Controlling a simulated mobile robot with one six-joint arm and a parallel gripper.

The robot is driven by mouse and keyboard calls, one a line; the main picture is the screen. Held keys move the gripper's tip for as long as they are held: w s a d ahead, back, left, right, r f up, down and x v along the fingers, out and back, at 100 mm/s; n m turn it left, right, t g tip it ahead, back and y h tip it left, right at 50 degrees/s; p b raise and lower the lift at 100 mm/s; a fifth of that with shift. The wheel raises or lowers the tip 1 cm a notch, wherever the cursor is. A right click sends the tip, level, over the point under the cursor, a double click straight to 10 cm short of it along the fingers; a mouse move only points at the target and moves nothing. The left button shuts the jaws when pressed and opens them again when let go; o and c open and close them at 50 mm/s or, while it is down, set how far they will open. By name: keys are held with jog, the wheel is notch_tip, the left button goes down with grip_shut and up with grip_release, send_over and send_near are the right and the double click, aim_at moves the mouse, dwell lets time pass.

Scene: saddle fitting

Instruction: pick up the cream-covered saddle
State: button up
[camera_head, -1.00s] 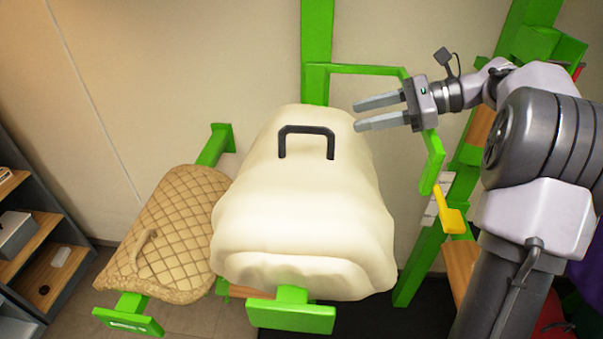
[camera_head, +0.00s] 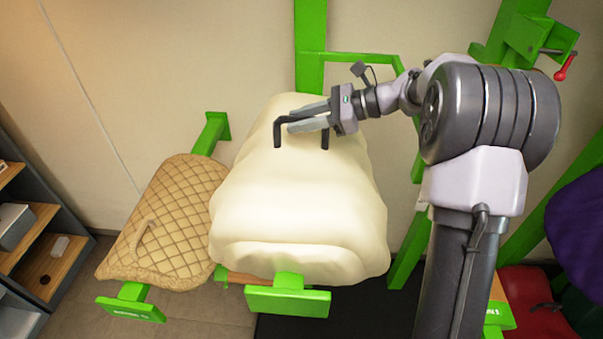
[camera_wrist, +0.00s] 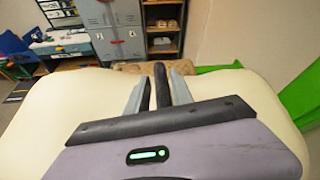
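The cream-covered saddle (camera_head: 298,200) sits on a green rack arm in the middle of the head view, with a black handle (camera_head: 278,135) on top. My gripper (camera_head: 287,123) is at the handle, its two fingers pointing left along the handle's top bar and hiding much of it. In the wrist view the handle bar (camera_wrist: 162,88) runs between the two fingers (camera_wrist: 157,92), with cream cover on both sides. The fingers are open, one on each side of the bar, and a narrow gap shows. The saddle rests on its support.
A tan quilted saddle (camera_head: 170,222) rests on another green arm just left. Grey shelves (camera_head: 40,240) stand at the far left. Green posts (camera_head: 310,45) rise behind the cream saddle. A purple item (camera_head: 578,225) and a red one (camera_head: 525,290) are at right.

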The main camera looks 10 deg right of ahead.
jog(key=shift+w+f, duration=0.1)
grip_shut()
dwell(1.0)
